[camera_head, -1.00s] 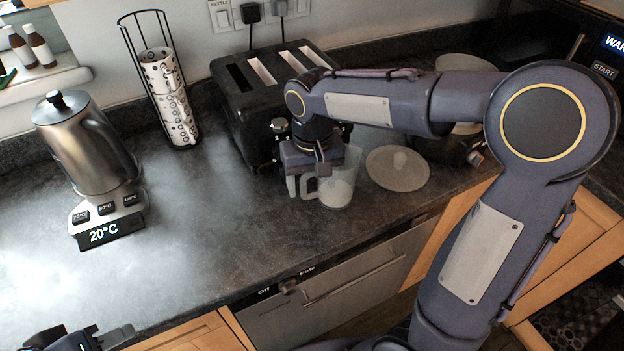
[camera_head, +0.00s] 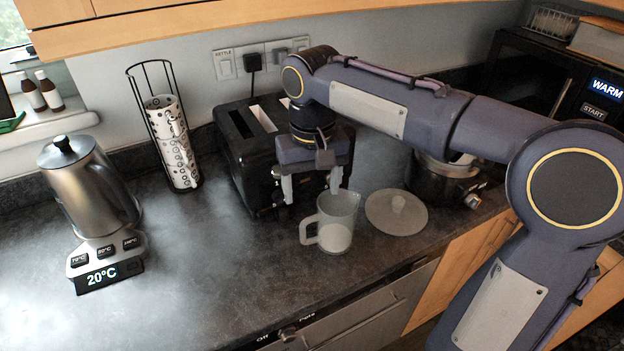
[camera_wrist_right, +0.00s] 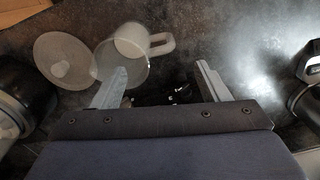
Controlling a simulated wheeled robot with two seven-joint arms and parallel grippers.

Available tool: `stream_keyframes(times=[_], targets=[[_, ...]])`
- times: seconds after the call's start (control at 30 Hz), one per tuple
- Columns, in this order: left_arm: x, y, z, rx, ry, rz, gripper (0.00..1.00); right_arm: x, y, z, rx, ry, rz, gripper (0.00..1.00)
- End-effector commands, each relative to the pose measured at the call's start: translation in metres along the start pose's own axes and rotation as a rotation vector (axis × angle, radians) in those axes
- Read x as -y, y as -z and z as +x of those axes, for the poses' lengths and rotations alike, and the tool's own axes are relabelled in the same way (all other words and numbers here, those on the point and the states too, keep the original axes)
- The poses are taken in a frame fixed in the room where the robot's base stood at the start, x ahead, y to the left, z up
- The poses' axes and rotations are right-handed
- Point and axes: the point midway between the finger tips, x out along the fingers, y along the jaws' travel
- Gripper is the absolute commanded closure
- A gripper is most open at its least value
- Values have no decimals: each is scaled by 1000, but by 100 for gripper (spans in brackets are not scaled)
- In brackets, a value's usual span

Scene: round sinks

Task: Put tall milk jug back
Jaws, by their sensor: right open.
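The tall milk jug (camera_head: 338,222) is a clear jug with white contents and a handle on its left. It stands upright on the dark counter in front of the toaster. In the right wrist view the jug (camera_wrist_right: 125,60) lies beyond my fingertips, nearer the left one. My right gripper (camera_head: 312,190) is open and empty, above and just behind the jug; both fingers (camera_wrist_right: 160,78) point down, apart. My left gripper is out of the head view.
A round translucent lid (camera_head: 396,212) lies right of the jug. Behind are a black toaster (camera_head: 240,150) and a pot (camera_head: 445,178). A kettle (camera_head: 88,190) on its base and a cup rack (camera_head: 170,140) stand left. The counter between kettle and jug is clear.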

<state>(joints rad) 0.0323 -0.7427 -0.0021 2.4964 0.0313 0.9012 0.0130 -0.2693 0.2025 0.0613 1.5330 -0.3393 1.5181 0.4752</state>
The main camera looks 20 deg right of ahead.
Motion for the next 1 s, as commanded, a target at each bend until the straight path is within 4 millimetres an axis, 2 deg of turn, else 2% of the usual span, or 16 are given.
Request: stream_keyframes(times=[0.13,0.23,0.4,0.5,0.6,0.7,0.8,1.0], targets=[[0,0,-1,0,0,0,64,-6,-7,-8,-10,18,-2,31],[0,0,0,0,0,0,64,-21,-29,-4,-44,73,-6,31],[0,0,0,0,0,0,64,-46,-94,19,-169,219,-9,31],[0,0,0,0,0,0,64,-50,-129,39,-260,292,1,31],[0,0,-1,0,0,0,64,-48,-156,60,-343,342,17,31],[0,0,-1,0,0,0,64,-45,-172,75,-404,369,29,31],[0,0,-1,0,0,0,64,-42,-179,84,-437,382,36,31],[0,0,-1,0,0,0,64,-42,-181,87,-447,386,38,31]])
